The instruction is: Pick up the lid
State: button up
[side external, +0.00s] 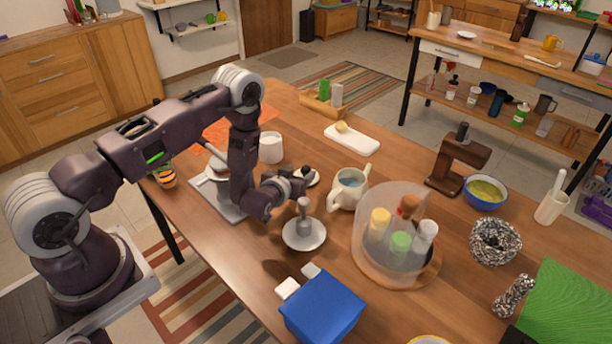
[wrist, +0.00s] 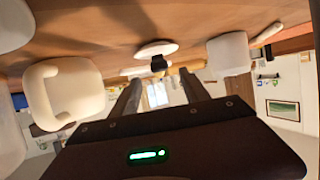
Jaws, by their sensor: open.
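A small white lid (side external: 314,180) with a dark knob lies on the table between the two-handled pot (side external: 348,188) and the white cup (side external: 271,147). The pot's top is uncovered. My gripper (side external: 297,181) is low over the table, pointing sideways at the lid, and partly hides it in the side view. In the wrist view, which is upside down, the lid (wrist: 157,49) and its knob appear ahead, between the two fingers of my gripper (wrist: 160,77). The fingers are apart and hold nothing.
A white disc with a grey upright handle (side external: 303,235) stands close to my gripper. A clear container (side external: 361,240) of spice dispensers is to the right. A blue box (side external: 322,308) is nearer the front. A white board (side external: 351,140) lies behind.

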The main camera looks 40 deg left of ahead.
aim_at(304, 170)
jog(key=x, duration=0.6)
jog(key=shift+w+f, duration=0.1)
jog(key=shift+f, duration=0.2)
grip_shut()
